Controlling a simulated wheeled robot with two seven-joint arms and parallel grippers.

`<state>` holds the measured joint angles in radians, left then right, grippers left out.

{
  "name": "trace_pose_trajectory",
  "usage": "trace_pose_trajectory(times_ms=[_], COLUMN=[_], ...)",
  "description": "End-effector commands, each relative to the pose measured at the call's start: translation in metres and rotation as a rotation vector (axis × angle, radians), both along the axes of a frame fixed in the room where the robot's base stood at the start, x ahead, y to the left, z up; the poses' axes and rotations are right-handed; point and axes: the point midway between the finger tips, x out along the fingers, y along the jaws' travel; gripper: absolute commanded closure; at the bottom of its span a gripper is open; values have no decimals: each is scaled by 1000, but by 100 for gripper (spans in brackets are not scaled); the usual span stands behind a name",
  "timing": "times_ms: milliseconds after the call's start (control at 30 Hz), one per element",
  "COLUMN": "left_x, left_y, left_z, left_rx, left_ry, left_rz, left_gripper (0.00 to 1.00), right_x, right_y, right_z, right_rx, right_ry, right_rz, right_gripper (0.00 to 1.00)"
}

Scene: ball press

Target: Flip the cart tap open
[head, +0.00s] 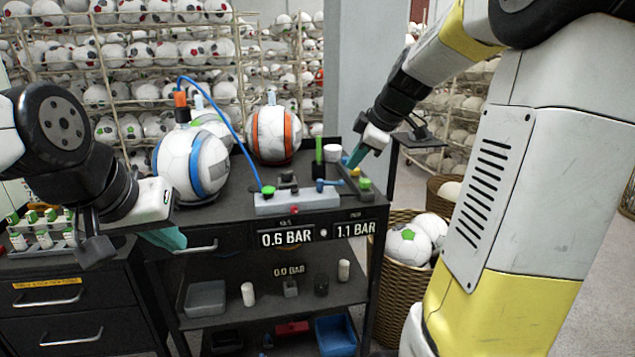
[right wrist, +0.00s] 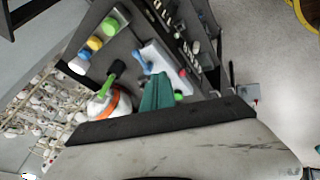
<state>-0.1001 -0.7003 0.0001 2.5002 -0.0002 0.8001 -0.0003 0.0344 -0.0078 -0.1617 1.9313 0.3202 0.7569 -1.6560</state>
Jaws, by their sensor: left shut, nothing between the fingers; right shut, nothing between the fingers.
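The cart tap appears to be the small blue lever (head: 328,184) at the right end of the pale grey valve block (head: 296,203) on the cart top. The lever also shows in the right wrist view (right wrist: 142,62), beside the teal fingers. My right gripper (head: 356,156) is shut and empty, above and just right of the lever, with its fingers pointing down. The fingers seem apart from the lever, though the wrist view partly hides the area behind them. My left gripper (head: 168,238) is shut and empty at the cart's front left edge.
A blue-panelled ball (head: 192,165) has a blue hose running to the green-topped fitting (head: 268,191). An orange-panelled ball (head: 272,136) stands behind. Displays read 0.6 BAR (head: 287,237) and 1.1 BAR (head: 356,229).

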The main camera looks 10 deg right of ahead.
Motion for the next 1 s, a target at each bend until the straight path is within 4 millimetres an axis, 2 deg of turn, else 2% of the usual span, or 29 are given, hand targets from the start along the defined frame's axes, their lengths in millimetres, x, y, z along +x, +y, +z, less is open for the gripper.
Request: trace_pose_trajectory(times_ms=[100, 267, 667, 800, 1000], left_x=[0, 0, 0, 0, 0], left_y=[0, 0, 0, 0, 0], left_z=[0, 0, 0, 0, 0], left_rx=[0, 0, 0, -1, -1], left_ry=[0, 0, 0, 0, 0], left_rz=[0, 0, 0, 1, 1], left_gripper=[100, 100, 100, 100, 100], right_x=[9, 18, 57, 80, 94], right_y=[-4, 1, 23, 18, 15], right_z=[-5, -19, -89, -91, -93], right_rx=[-21, -24, -23, -24, -24], right_ry=[-11, -11, -8, -13, -13], right_rz=[33, 39, 38, 36, 37], right_gripper=[100, 100, 100, 100, 100])
